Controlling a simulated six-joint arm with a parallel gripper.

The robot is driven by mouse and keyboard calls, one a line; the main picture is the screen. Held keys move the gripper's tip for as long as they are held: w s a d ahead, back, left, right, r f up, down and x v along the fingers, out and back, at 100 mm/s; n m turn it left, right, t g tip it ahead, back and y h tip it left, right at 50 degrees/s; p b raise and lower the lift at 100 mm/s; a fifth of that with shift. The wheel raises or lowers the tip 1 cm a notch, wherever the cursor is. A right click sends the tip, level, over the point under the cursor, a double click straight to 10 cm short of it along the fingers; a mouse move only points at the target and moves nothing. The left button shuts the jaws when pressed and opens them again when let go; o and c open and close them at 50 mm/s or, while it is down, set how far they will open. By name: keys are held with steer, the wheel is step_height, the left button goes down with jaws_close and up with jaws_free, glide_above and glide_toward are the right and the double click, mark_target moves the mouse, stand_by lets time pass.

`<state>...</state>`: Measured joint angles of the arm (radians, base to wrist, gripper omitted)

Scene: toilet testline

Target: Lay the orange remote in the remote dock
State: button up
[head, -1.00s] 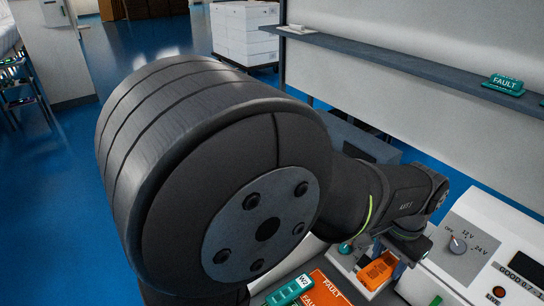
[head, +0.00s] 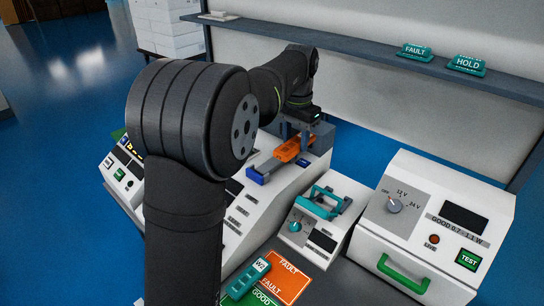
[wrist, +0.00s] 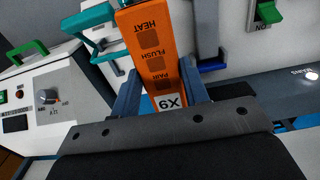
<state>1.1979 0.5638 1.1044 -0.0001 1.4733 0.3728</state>
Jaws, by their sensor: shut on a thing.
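The orange remote (head: 290,150) is held in my gripper (head: 299,139), above the sloping top of the long white console. In the wrist view the remote (wrist: 150,48) lies between my two blue-grey fingers (wrist: 161,88), which are shut on its sides. Its buttons marked HEAT, FLUSH and PAIR and a white tag face the camera. I cannot tell for sure which fixture is the remote dock. A blue-ended grey part (head: 262,172) on the console is just left of the remote.
A small white tester (head: 318,215) with a teal handle stands right of the console. A larger white unit (head: 440,215) with a dial and green handle is further right. A shelf (head: 370,55) runs behind.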

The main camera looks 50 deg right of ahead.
glide_above(272, 162)
step_height(272, 162, down, 5)
steer(key=shift+f, duration=2)
steer(key=shift+f, duration=0.15)
steer(key=o, duration=1)
steer(key=shift+s, duration=0.1)
step_height(272, 162, up, 12)
